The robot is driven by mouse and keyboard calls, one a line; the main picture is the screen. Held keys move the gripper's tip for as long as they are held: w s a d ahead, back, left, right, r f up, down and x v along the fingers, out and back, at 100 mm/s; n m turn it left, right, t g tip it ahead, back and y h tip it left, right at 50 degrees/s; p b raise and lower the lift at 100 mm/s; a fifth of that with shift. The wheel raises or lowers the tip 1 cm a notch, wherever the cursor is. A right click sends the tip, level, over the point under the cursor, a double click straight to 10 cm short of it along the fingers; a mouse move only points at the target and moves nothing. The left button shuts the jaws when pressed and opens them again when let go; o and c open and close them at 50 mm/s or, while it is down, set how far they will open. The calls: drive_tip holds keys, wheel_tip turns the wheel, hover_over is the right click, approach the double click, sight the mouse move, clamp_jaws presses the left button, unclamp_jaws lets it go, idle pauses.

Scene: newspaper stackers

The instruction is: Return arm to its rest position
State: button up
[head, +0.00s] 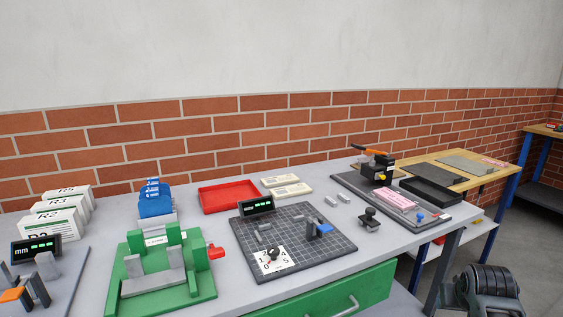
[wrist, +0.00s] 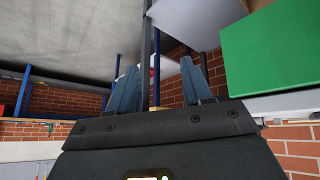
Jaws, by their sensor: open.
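My gripper (wrist: 159,88) shows in the wrist view with its two blue-grey fingers spread wide apart. It is open and nothing is between the fingers. In the wrist view the picture is turned, with floor at the top left and a green drawer front (wrist: 268,52) close on the right. The gripper appears to be low, below the tabletop.
A grey workbench (head: 205,176) carries a green fixture (head: 205,286), a dark gridded plate (head: 330,255), a red tray (head: 228,195) and white boxes (head: 52,222). Its green drawer (head: 335,298) faces me.

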drive_tip(key=s+a+f+n+t, duration=0.2)
drive_tip(key=s+a+f, duration=0.35)
drive_tip(key=s, duration=0.75)
drive_tip(key=s+a+f+n+t, duration=0.1)
drive_tip(key=s+a+f+t, duration=0.15)
drive_tip(key=s+a, duration=0.8)
drive_tip(key=s+a+r+t+y, duration=0.1)
drive_tip(key=s+a+r+t, duration=0.1)
drive_tip(key=s+r, duration=0.8)
drive_tip(key=s+a+r+n+t+y, duration=0.1)
drive_tip(key=s+a+r, duration=0.4)
drive_tip(key=s+r, duration=0.6)
drive_tip(key=s+t+y, duration=0.1)
drive_tip(key=s, duration=0.2)
